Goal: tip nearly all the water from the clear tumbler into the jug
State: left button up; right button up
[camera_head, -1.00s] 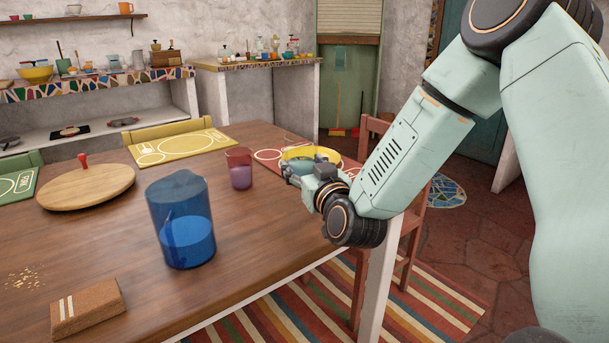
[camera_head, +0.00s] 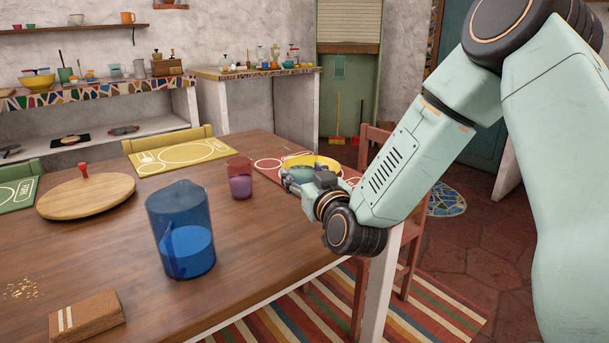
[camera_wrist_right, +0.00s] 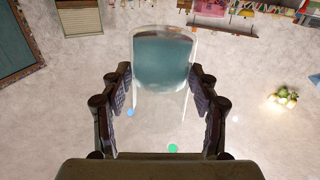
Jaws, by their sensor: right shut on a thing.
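The blue see-through jug (camera_head: 182,215) stands upright on the wooden table, with liquid in its lower part. My right gripper (camera_head: 294,181) is at the table's right side, right of the jug and apart from it. In the right wrist view, the right gripper (camera_wrist_right: 160,112) is shut on the clear tumbler (camera_wrist_right: 163,60), which sits between its two fingers. Teal-looking water shows inside the tumbler. In the head view the tumbler is hard to make out against the bowl and gripper. My left gripper is not in view.
A reddish cup (camera_head: 240,178) stands between the jug and my right gripper. A yellow bowl (camera_head: 312,162) on a red mat (camera_head: 268,164) is behind the gripper. A round wooden board (camera_head: 85,197) and brown block (camera_head: 87,316) lie left.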

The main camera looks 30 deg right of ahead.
grip_shut()
jog(key=shift+a+r, duration=0.1)
jog(key=shift+r, duration=0.05)
jog(key=w+a+r+n+y+p, duration=0.1)
jog(key=a+r+n+y+p, duration=0.1)
jog(key=a, duration=0.4)
jog(key=w+a+r+n+y+p, duration=0.1)
jog(key=a+r+n+y+p, duration=0.1)
jog(key=a+y+p, duration=0.2)
jog(key=w+a+r+n+y+p, duration=0.1)
jog(key=a+r+n+y+p, duration=0.1)
jog(key=a, duration=0.7)
jog(key=shift+w+a+r+y+p, duration=0.2)
jog(key=shift+a+r+y+p, duration=0.15)
jog(key=shift+y+p, duration=0.45)
jog(key=shift+d, duration=0.1)
jog(key=d+n+b, duration=0.1)
jog(key=n, duration=0.3)
jog(key=d+n+b, duration=0.1)
jog(key=n, duration=0.3)
jog(key=w+d+n+b, duration=0.1)
jog(key=n, duration=0.4)
jog(key=shift+d+r+b, duration=0.1)
jog(key=shift+d+b, duration=0.05)
jog(key=shift+b, duration=0.15)
